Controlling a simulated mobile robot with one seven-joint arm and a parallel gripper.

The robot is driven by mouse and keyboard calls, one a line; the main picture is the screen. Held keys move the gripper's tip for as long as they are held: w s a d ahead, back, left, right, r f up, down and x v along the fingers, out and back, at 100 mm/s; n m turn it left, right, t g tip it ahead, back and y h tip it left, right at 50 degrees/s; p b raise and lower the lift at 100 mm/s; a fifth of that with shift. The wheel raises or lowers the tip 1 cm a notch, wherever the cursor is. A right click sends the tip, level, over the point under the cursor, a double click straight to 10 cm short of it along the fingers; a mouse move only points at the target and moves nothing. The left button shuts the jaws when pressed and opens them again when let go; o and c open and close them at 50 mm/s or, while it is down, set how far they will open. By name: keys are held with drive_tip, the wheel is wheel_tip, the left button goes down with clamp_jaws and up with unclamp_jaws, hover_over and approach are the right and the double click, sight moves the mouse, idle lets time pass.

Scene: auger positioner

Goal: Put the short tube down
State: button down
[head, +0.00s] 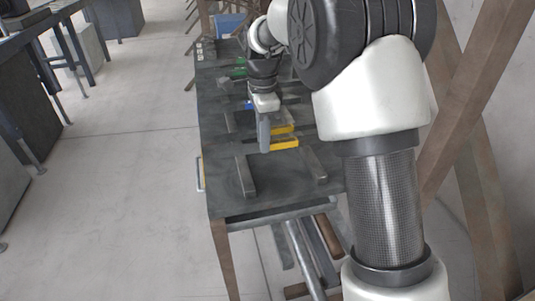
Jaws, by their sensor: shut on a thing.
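My gripper (264,110) is above the dark table (222,192), pointing down. It is shut on a grey upright piece, which I take to be the short tube (264,137). The fingers and the piece are small and hard to tell apart here. I cannot tell whether the piece's lower end touches the table or hangs just above it.
Dark bars lie on the table to the left (246,176) and right (312,160) of the gripper. Yellow pieces (285,143) are just right of it. Long tubes (302,258) lie below the tabletop. The table's near left corner is bare.

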drive_tip(key=shift+f+b, duration=0.4)
drive_tip(key=shift+f, duration=2.2)
drive_tip(key=shift+f, duration=0.15)
drive_tip(key=c, duration=1.7)
unclamp_jaws()
wheel_tip(320, 180, up, 12)
drive_tip(key=shift+r+p, duration=0.15)
drive_tip(key=shift+p, duration=0.85)
